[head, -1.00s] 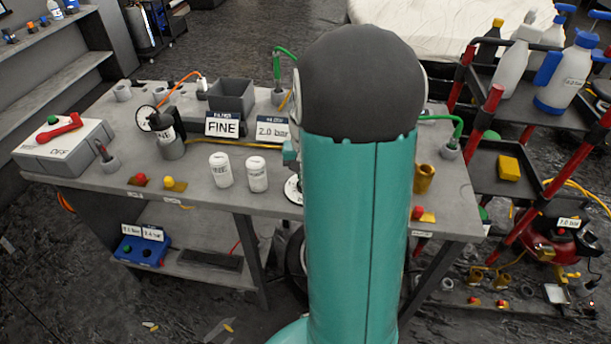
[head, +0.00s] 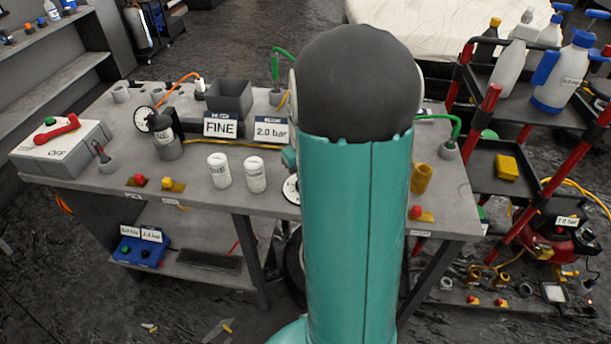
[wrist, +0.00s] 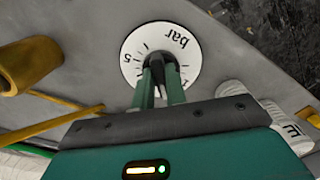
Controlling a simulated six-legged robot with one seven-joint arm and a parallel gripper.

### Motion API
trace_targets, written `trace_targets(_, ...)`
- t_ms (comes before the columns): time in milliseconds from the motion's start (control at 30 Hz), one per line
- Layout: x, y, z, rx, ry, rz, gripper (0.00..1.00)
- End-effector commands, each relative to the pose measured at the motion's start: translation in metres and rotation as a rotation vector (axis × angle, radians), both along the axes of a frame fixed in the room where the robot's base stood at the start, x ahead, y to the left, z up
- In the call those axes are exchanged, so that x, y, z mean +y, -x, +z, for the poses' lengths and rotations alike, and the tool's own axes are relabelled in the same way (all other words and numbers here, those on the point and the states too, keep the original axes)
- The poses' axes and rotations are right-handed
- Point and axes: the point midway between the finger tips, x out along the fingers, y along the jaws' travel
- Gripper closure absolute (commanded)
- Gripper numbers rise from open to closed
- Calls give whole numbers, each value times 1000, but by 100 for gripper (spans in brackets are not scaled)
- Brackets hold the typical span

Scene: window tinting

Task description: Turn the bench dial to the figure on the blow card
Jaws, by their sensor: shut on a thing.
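The bench dial (wrist: 136,52) is a round white face marked "bar" with tick marks and figures such as 5, upside down in the wrist view. My gripper (wrist: 157,72) is over its middle, with green fingers shut on the dark knob (wrist: 155,62) there. The fingers and knob hide part of the scale, so the set value cannot be read. In the head view my arm hides most of the dial (head: 291,190). The blow card (head: 271,132) stands at the back of the bench and reads "2.0 bar".
A "FINE" card (head: 220,127) stands left of the blow card, before a grey bin (head: 230,97). Two white jars (head: 219,170) stand left of the dial. A brass-coloured cup (head: 421,178) is right of my arm. A grey switch box reading OFF (head: 62,150) is at far left.

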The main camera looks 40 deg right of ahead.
Motion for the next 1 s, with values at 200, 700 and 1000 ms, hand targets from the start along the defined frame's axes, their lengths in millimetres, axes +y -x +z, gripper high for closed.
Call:
trace_targets(200,0,0,0,1,0,2,100)
trace_targets(700,0,0,0,1,0,1,65)
trace_targets(1000,0,-1,32,-4,3,1,65)
